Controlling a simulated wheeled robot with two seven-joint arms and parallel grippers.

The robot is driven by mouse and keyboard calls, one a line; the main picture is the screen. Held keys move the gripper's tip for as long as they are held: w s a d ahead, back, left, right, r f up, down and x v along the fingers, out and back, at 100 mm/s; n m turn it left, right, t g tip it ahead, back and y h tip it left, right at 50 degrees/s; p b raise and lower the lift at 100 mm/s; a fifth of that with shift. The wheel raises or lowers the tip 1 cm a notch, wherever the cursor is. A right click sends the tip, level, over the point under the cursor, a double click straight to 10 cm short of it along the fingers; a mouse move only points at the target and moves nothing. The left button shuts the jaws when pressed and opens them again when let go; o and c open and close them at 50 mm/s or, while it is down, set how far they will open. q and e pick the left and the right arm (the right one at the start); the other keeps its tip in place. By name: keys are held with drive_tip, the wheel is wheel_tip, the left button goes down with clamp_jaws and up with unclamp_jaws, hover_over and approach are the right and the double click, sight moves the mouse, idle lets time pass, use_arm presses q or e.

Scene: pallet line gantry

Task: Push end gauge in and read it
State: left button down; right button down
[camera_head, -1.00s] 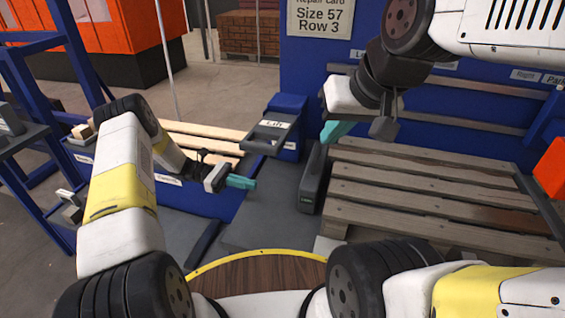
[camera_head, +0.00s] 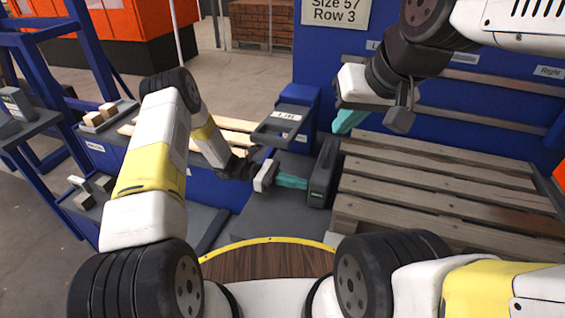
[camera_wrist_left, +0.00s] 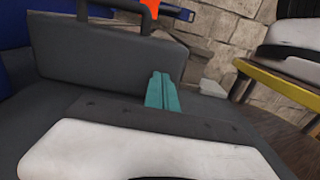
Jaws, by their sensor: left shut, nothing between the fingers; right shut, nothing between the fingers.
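The end gauge looks to be the dark grey upright block with a handle (camera_head: 322,172) at the left end of the wooden pallet (camera_head: 440,205). It fills the upper left of the left wrist view (camera_wrist_left: 95,55). Its readout does not show. My left gripper (camera_head: 294,181) is shut and empty, its teal fingers pointing at the block's left side; whether they touch it I cannot tell. The fingers also show in the left wrist view (camera_wrist_left: 160,90). My right gripper (camera_head: 348,121) is shut and empty, above the pallet's far left corner.
A grey tray labelled Lift (camera_head: 284,125) sits on a blue post behind the block. A card reading Size 57 Row 3 (camera_head: 335,10) hangs on the blue panel. Side shelves (camera_head: 95,195) hold small blocks at left. An orange object (camera_head: 560,163) stands at right.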

use_arm(q)
drive_tip(key=shift+s+d, duration=0.15)
drive_tip(key=shift+d, duration=0.15)
